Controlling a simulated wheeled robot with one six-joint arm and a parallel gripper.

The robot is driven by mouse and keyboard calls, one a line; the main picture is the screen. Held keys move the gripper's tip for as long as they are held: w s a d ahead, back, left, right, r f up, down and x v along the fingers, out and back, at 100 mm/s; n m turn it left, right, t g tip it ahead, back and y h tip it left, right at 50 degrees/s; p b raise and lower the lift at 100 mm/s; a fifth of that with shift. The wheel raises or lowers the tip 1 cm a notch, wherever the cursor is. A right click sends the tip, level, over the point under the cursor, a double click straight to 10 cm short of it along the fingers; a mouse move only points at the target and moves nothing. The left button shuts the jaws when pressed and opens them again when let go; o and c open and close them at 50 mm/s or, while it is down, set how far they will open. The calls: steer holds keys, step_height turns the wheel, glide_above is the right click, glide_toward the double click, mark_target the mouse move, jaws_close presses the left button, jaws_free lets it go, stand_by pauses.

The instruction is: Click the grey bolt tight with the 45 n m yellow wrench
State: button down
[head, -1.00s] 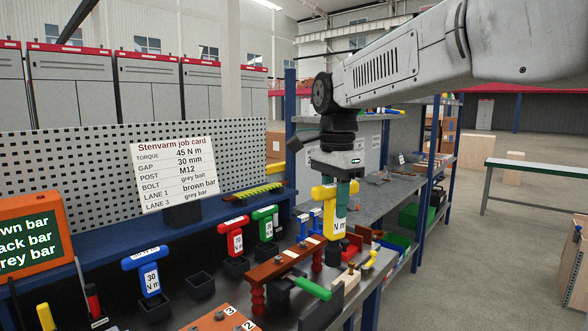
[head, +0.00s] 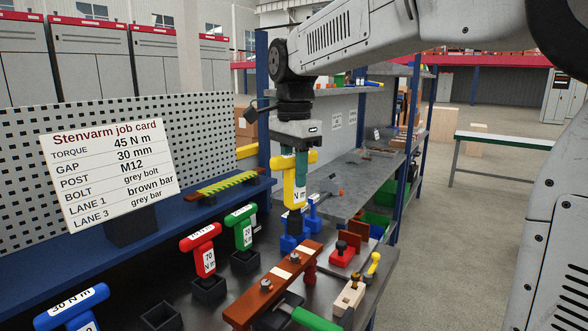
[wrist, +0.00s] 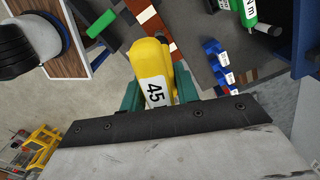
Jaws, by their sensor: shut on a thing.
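My gripper (head: 301,165) is shut on the yellow wrench (head: 298,182), holding it upright by its T-handle. In the wrist view the yellow wrench (wrist: 149,62) shows the label "45" between my gripper's teal fingers (wrist: 160,90). Its dark socket end points down behind the far end of the brown bar (head: 243,306); I cannot tell whether it touches anything. A grey bolt head (head: 266,284) stands on the bar, and another small grey head (head: 306,246) shows near its far end. The job card (head: 108,175) reads 45 N m, M12, grey bolt.
A red wrench (head: 203,250), a green wrench (head: 243,228) and a blue wrench (head: 72,309) stand at the left. A green-handled tool (head: 312,318), a red block (head: 342,254) and a wooden block (head: 348,296) crowd the bar. The grey bench (head: 350,185) behind has free room.

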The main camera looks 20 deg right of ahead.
mark_target(293, 201)
steer(key=shift+a, duration=0.15)
steer(key=shift+s+f, duration=0.1)
steer(key=shift+f, duration=3.35)
steer(key=shift+m, duration=0.3)
steer(key=shift+m, duration=3.7)
